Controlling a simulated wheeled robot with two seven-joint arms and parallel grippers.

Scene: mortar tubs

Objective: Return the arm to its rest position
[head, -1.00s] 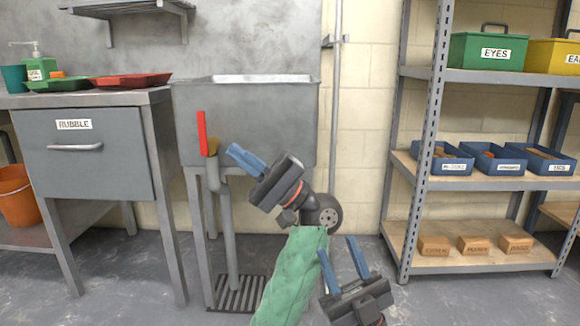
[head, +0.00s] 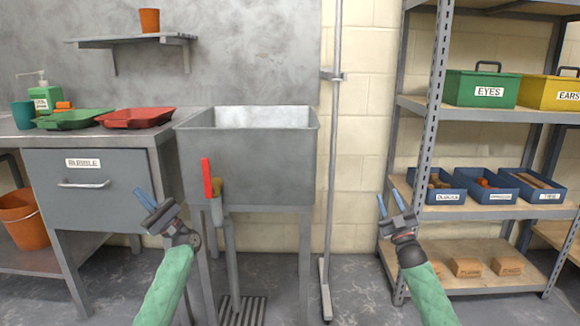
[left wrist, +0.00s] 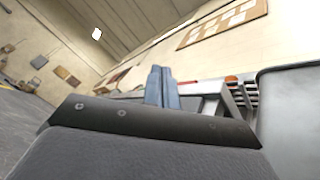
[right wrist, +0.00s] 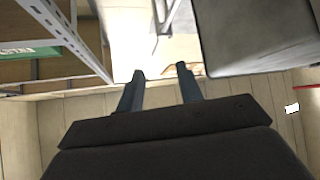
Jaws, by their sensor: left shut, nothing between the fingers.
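My left gripper (head: 148,203) is raised in front of the grey drawer unit, left of the sink. Its blue fingers are together in the left wrist view (left wrist: 161,86), with nothing between them. My right gripper (head: 391,203) is raised in front of the metal shelf's left post. Its two blue fingers stand apart and empty, as the right wrist view (right wrist: 160,92) also shows. Both green-sleeved forearms come up from the bottom of the head view, well apart.
A green tray (head: 75,119) and a red tray (head: 137,117) lie on the counter. The shelf at right holds boxes and blue bins (head: 435,187). Floor before the sink is open.

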